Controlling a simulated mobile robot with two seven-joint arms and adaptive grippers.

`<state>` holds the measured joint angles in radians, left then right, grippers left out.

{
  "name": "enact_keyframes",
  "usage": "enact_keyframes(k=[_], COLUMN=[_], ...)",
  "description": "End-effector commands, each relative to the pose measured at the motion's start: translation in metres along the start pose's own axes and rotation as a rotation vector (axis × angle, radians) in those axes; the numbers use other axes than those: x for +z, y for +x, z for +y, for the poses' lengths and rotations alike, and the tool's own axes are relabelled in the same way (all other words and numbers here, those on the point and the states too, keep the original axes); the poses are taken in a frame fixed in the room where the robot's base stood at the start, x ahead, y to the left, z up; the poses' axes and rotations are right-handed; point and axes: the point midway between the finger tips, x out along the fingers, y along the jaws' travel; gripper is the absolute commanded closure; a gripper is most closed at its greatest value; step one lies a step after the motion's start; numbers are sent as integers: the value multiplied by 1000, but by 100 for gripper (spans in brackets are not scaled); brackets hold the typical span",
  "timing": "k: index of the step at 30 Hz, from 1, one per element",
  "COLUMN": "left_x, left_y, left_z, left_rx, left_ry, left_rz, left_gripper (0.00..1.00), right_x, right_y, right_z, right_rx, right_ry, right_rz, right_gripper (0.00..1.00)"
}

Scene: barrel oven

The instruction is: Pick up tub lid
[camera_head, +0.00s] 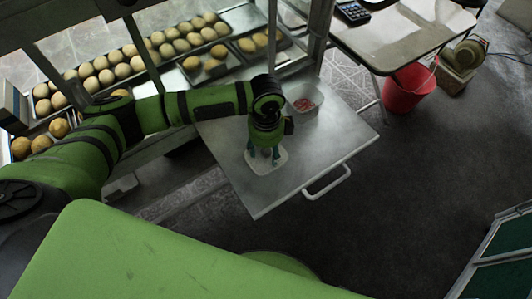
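The tub lid (263,170) is a pale, whitish rounded square lying flat on the grey metal surface (335,140). My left gripper (264,154) points straight down over the lid. Its fingers look spread apart, and I cannot tell whether they touch the lid. The gripper and wrist hide the far part of the lid. A pale tub (304,97) with reddish contents stands behind and to the right of the lid, on the same surface. My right gripper is not in view.
Trays of round buns (133,63) fill the rack at the back left. A metal handle (328,182) juts from the surface's front edge. A table with a calculator (353,12) and a red bucket (408,88) stand at the back right. The right floor is mostly clear.

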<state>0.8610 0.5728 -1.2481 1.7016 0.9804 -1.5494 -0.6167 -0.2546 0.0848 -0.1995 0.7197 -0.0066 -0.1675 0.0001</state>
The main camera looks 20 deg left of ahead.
Motion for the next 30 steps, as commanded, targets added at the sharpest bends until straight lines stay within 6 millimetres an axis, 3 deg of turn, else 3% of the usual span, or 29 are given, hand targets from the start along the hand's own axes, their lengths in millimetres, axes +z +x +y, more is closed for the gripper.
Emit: enact_keyframes(k=[1, 3, 4, 19, 27, 30], left_x=[0, 0, 0, -1, -1, -24], left_y=[0, 0, 0, -5, -43, -55], left_z=[0, 0, 0, 0, -1, 2], left_rx=[0, 0, 0, 0, -3, -1], left_ry=[0, 0, 0, 0, 0, 7], left_rz=[0, 1, 1, 2, 3, 7], left_gripper=[60, 88, 94, 95, 95, 95], right_x=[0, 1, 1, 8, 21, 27], right_y=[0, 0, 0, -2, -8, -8], right_z=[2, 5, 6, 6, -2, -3], right_rx=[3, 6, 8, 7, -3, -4], right_ry=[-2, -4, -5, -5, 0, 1], right_rz=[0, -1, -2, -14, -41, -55], right_gripper=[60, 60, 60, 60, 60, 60])
